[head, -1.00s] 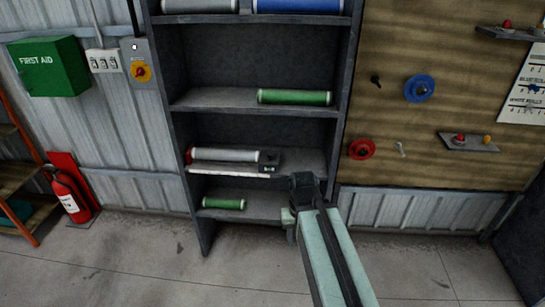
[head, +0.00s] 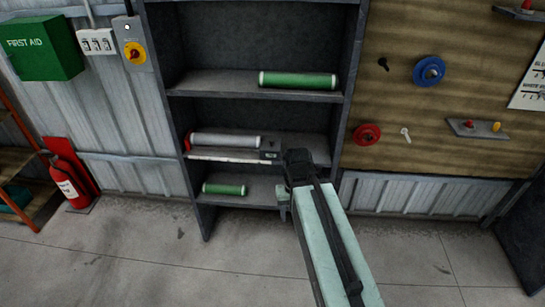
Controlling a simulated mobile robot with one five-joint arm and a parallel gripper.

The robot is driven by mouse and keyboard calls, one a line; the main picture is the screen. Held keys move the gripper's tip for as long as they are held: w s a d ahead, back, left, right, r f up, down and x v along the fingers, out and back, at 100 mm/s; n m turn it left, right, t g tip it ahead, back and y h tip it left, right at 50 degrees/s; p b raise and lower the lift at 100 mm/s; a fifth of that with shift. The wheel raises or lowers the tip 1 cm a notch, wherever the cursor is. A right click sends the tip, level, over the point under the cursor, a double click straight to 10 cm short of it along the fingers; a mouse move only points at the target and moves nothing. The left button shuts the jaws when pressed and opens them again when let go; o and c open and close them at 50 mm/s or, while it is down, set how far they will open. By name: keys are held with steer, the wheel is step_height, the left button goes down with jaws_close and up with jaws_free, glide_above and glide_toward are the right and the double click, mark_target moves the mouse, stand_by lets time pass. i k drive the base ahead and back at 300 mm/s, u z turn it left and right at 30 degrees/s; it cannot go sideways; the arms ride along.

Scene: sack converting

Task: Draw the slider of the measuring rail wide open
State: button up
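The measuring rail (head: 226,155) is a pale, narrow bar along the front of a middle shelf in the dark shelf unit, with a red piece at its left end. A small dark block, which looks like its slider (head: 269,152), sits near the rail's right end. My arm reaches up from the lower right. My gripper (head: 284,200) is just right of and below the slider in the picture. The dark wrist and arm largely hide its fingers, so their opening is unclear. I cannot tell whether it touches the shelf or the rail.
A grey roll (head: 226,140) lies just behind the rail. Green rolls lie on the shelf above (head: 297,80) and the shelf below (head: 224,189). The unit's right side panel (head: 347,100) stands close to my arm. A fire extinguisher (head: 69,184) stands left; the floor before the unit is open.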

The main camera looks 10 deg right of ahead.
mark_target(270, 145)
steer(key=k, duration=1.3)
steer(key=u, duration=0.25)
steer(key=i, duration=0.5)
steer(key=u, duration=0.9)
steer(key=i, duration=1.35)
steer(key=z, duration=0.3)
